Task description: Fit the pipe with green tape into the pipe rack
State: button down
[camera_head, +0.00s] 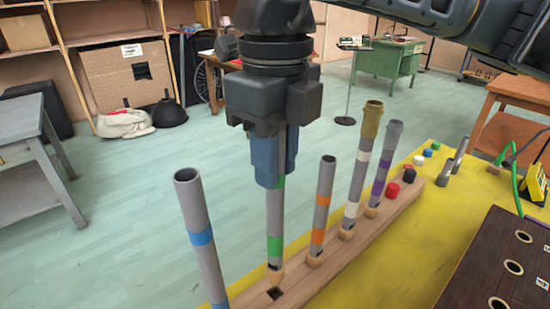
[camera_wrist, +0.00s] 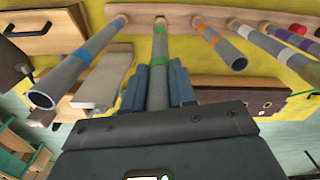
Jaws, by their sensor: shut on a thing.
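The pipe with green tape (camera_head: 274,220) is grey and hangs upright below my gripper (camera_head: 268,178), which is shut on its upper part. In the wrist view, the pipe (camera_wrist: 160,45) runs between the two blue-grey fingers (camera_wrist: 159,88). My fingers hide part of the pipe's upper length.
A blue-taped pipe (camera_head: 202,238) stands close on the left. Pipes with orange (camera_head: 320,212), white (camera_head: 357,170) and purple tape (camera_head: 380,175) stand in the rack on the right. The rack lies on a yellow table (camera_head: 408,230). A dark box with holes (camera_head: 490,265) is at the right.

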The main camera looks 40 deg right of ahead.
aim_at(275, 196)
jog(key=shift+f+b, duration=1.1)
jog(key=shift+f, duration=0.2)
jog(key=shift+b, duration=1.4)
dwell(0.8)
jog(key=shift+f+b, duration=1.75)
jog(key=shift+b, duration=0.45)
jog(key=c, duration=0.8)
grip_release()
jog(key=shift+c, duration=0.2)
jog(key=shift+r, duration=0.15)
notch_tip(275, 196, up, 8)
jog(key=shift+f+p, duration=0.2)
jog(key=shift+p, duration=0.1)
jog(key=shift+r, duration=0.1)
